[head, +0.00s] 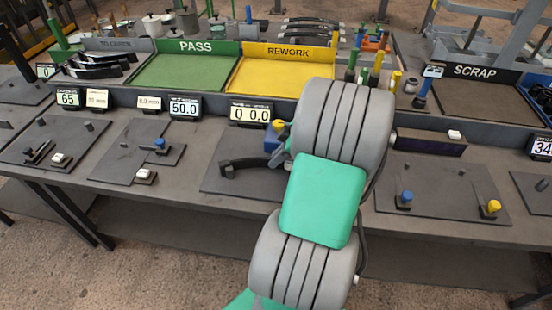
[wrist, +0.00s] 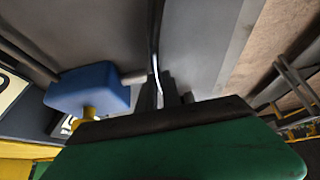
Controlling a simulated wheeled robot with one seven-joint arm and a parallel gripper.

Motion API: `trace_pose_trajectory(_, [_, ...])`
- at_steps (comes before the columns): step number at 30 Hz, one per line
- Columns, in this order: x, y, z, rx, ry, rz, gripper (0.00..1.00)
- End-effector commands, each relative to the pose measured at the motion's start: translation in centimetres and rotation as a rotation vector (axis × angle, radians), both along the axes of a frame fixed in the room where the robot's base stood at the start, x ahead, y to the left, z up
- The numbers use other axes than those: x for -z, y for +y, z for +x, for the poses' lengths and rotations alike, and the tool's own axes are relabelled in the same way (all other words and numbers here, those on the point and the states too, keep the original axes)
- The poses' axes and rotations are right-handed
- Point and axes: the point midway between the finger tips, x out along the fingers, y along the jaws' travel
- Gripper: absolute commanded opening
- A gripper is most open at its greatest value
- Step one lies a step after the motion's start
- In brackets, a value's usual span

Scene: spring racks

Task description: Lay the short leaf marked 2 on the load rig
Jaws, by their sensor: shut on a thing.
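My gripper (wrist: 163,98) shows in the wrist view, shut on a thin strip (wrist: 155,50) seen edge-on, which I take to be the short leaf. The mark 2 cannot be read. In the head view my own arm hides the gripper. A dark curved piece (head: 252,163) shows left of my arm, low over the load rig's plate (head: 222,180); I cannot tell whether it is the held leaf or part of the rig. The rig's blue block with a yellow knob (wrist: 88,90) is left of my gripper in the wrist view.
A display reading 0.0 (head: 250,114) stands behind the rig plate. The green PASS tray (head: 185,72), yellow REWORK tray (head: 270,76) and SCRAP tray (head: 480,98) are at the back. Dark curved leaves (head: 95,66) lie at the back left. Fixture plates stand on both sides.

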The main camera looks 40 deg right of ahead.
Motion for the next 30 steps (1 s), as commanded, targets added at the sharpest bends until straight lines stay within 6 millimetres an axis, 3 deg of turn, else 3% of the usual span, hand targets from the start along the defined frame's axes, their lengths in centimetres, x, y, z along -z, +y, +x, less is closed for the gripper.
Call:
trace_pose_trajectory(16, [0.39,0.1,-0.02,-0.005,0.0,0.0,0.0])
trace_pose_trajectory(17, [0.38,0.1,-0.02,-0.005,0.0,0.0,0.1])
trace_pose_trajectory(26, [0.38,0.06,-0.04,-0.003,0.001,0.001,0.34])
trace_pose_trajectory(30, [0.39,0.05,-0.03,-0.002,0.001,0.001,0.34])
